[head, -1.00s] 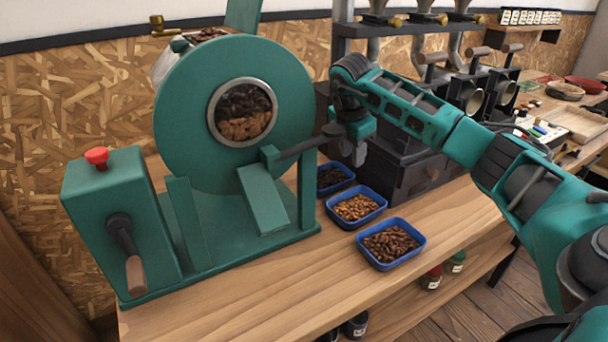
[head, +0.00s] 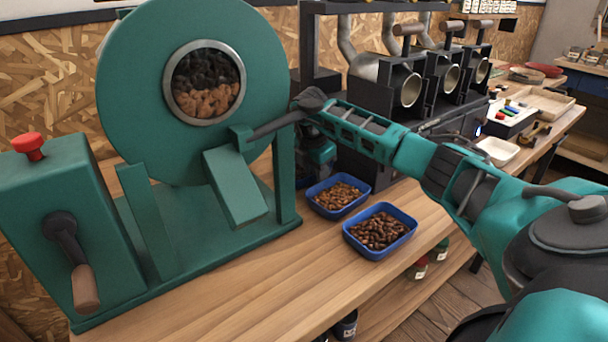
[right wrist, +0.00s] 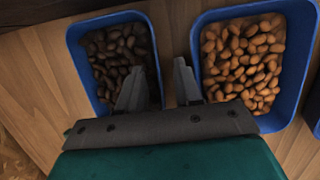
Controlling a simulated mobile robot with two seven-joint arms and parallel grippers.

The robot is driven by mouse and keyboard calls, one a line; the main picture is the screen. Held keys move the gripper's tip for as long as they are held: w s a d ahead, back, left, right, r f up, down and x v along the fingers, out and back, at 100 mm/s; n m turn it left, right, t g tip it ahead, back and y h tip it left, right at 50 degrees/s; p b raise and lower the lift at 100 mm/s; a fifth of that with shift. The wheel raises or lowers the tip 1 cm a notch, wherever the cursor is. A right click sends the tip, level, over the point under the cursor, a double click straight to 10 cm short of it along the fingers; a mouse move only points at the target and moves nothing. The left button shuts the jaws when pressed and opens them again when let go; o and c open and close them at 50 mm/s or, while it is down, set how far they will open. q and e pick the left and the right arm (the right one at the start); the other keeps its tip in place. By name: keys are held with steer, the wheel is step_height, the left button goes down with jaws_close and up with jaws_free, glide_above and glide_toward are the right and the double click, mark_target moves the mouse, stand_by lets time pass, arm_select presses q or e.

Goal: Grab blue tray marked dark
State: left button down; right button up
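The blue tray with the darkest beans (right wrist: 76,48) is at the left in the right wrist view; no marking is readable there. In the head view it is hidden behind my right gripper and the roaster's post. My right gripper (head: 318,158) points down there. In the wrist view its fingers (right wrist: 158,70) are apart with nothing between them but the dark tray's right wall: the left finger over the beans, the right over the gap beside the light-brown tray. I cannot tell whether they touch. My left gripper is not in view.
A blue tray of light-brown beans (head: 324,209) and one of mid-brown beans (head: 362,249) stand nearer on the wooden bench (head: 255,300). The green roaster (head: 130,100) stands close at the left. The bench front is clear.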

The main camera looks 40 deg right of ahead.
steer(key=shift+c, duration=0.4)
jaws_close()
